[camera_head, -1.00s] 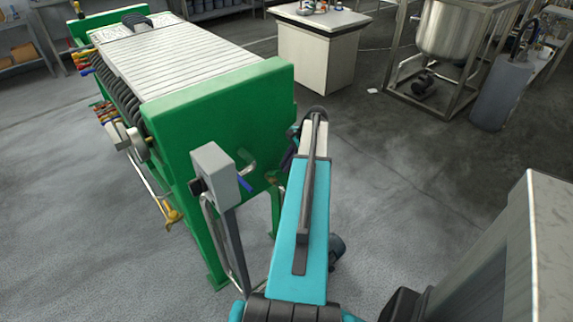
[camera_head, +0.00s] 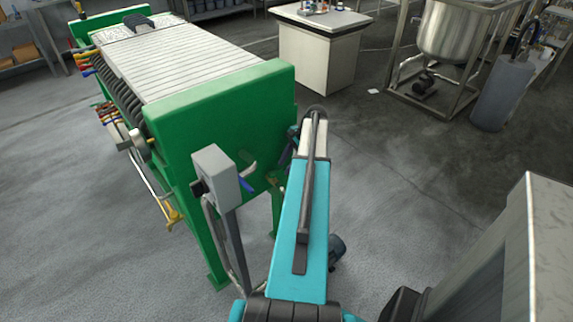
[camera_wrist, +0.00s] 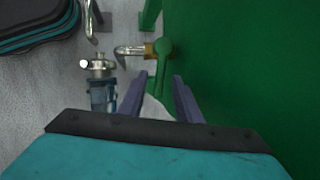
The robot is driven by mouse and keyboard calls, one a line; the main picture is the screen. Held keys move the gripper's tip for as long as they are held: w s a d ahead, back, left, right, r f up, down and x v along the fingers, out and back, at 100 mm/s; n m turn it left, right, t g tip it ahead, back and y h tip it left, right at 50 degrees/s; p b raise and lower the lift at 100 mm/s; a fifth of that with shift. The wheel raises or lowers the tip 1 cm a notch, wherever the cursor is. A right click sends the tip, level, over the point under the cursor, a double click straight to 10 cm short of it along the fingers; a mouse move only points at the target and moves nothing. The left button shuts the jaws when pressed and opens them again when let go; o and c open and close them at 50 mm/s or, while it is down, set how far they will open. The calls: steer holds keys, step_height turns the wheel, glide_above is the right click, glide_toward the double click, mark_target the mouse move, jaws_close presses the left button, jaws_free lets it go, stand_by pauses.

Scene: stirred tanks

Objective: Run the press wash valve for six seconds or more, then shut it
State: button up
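A valve with a green lever handle (camera_wrist: 162,68) and a brass body (camera_wrist: 149,50) is at the top middle of the wrist view, beside the green press end (camera_wrist: 235,60). A bent metal pipe (camera_wrist: 128,50) runs left from the brass body. My gripper (camera_wrist: 159,80) is open. Its two purple fingers stand apart, one on each side of the lower part of the lever as seen from the wrist; I cannot tell if they touch it. In the head view the green filter press (camera_head: 215,125) is at left, and my arm hides the gripper and most of the valve.
A grey box (camera_head: 214,176) on a post stands before the press end, near my arm. A white cabinet (camera_head: 315,50) and a steel tank (camera_head: 452,35) stand at the back.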

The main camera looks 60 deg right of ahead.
steer(key=v, duration=1.4)
steer(key=shift+b, duration=0.45)
steer(key=shift+f, duration=0.1)
